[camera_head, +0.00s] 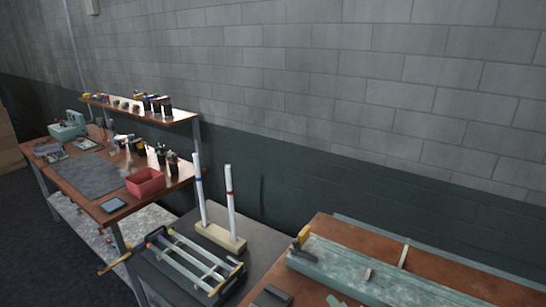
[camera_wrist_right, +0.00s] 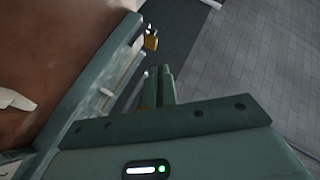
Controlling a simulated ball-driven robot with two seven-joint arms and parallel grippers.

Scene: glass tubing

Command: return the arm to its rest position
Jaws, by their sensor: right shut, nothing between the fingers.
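My right gripper (camera_wrist_right: 157,88) shows in the right wrist view beyond its teal housing. Its dark fingers are together, shut and empty. Behind them are the teal edge of a bench fixture and a yellow part (camera_wrist_right: 151,41), with floor and grey block wall to the right. In the head view I cannot clearly make out the right gripper. My left gripper is in neither view.
A frame (camera_head: 188,262) with several rods lies on the grey table in front of the block. A brown bench (camera_head: 335,230) with a long teal fixture (camera_head: 350,270) is at right. A cluttered workbench with a red bin (camera_head: 145,182) stands at left, below a shelf (camera_head: 140,110).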

